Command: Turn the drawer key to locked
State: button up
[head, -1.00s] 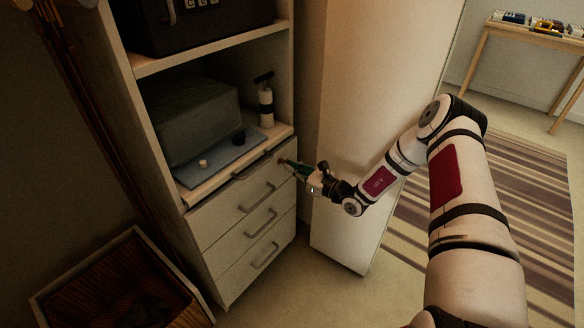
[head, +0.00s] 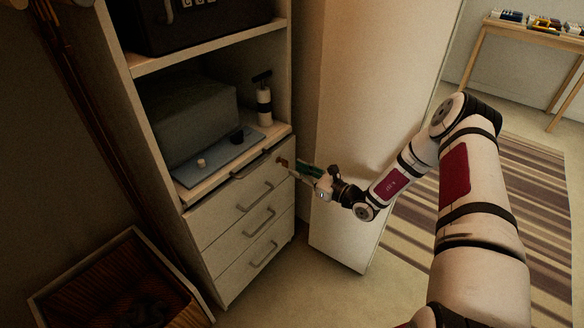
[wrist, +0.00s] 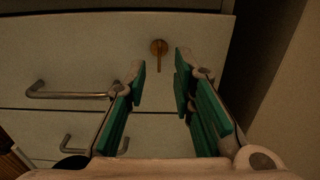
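The brass key (wrist: 159,54) is in the lock near the upper right of the top drawer front (wrist: 75,65). In the wrist view its bow hangs straight down. It also shows small in the head view (head: 282,163). My gripper (wrist: 160,75) has green finger pads and is open. The key sits beyond the fingertips, between them in the picture, with nothing between the pads. In the head view my gripper (head: 299,167) is just right of the key, apart from it.
Drawer handles (head: 256,199) stick out below and left of the key. A tall pale panel (head: 355,130) stands right of the cabinet. A pump bottle (head: 263,100) and a grey case (head: 190,120) stand on the shelf above. An open wooden box (head: 120,285) is on the floor at left.

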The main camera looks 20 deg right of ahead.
jog(key=v, duration=0.8)
jog(key=s+a+r+n+g+y, duration=0.25)
jog(key=a+r+n+g, duration=0.2)
jog(key=r, duration=0.35)
jog(key=s+a+r+n+g+y, duration=0.2)
jog(key=s+a+r+n+g, duration=0.1)
jog(key=a+r+n+g, duration=0.25)
jog(key=s+a+r+n+g+h, duration=0.3)
jog(key=s+a+r+n+g, duration=0.25)
jog(key=s+r+n, duration=0.4)
jog(key=s+r+n+g+h, duration=0.1)
jog(key=s+r+n+h, duration=0.15)
jog(key=s, duration=0.55)
jog(key=s+r+n+h, duration=0.2)
jog(key=s+r+h, duration=0.2)
jog(key=s, duration=0.4)
jog(key=s+d+r+n+t+h, duration=0.2)
jog(key=s+d+n+t+h, duration=0.15)
jog(key=s+d+h, duration=0.6)
notch_tip(320, 180, up, 22)
jog(key=s+a+n+t+y+p, duration=0.1)
jog(key=y+p, duration=0.3)
jog(key=p, duration=1.6)
jog(key=shift+s+a+f+t, duration=0.2)
jog(key=shift+s+a+t, duration=0.1)
jog(key=shift+s+t, duration=0.45)
